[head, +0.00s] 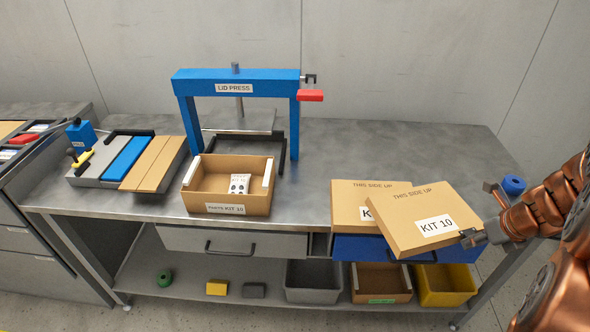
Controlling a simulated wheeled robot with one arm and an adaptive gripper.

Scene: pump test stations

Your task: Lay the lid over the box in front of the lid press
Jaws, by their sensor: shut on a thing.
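The open cardboard box (227,204) stands on the table in front of the blue lid press (236,76). Its front label appears to read KIT 10, and a white card with dark marks (239,184) is inside. My gripper (468,238) is shut on the right edge of a flat cardboard lid (412,239). This lid is marked THIS SIDE UP and KIT 10 and is tilted in the picture, well to the right of the box. A second, similar lid (355,196) lies behind and left of it, its label partly hidden by the held lid.
A blue drawer or tray front (352,247) shows below the lids. A fixture with a blue strip (125,157) and tan slats stands left of the box. The press has a red handle (310,96). Bare table top (305,203) lies between box and lids. Bins (312,281) stand on the shelf below.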

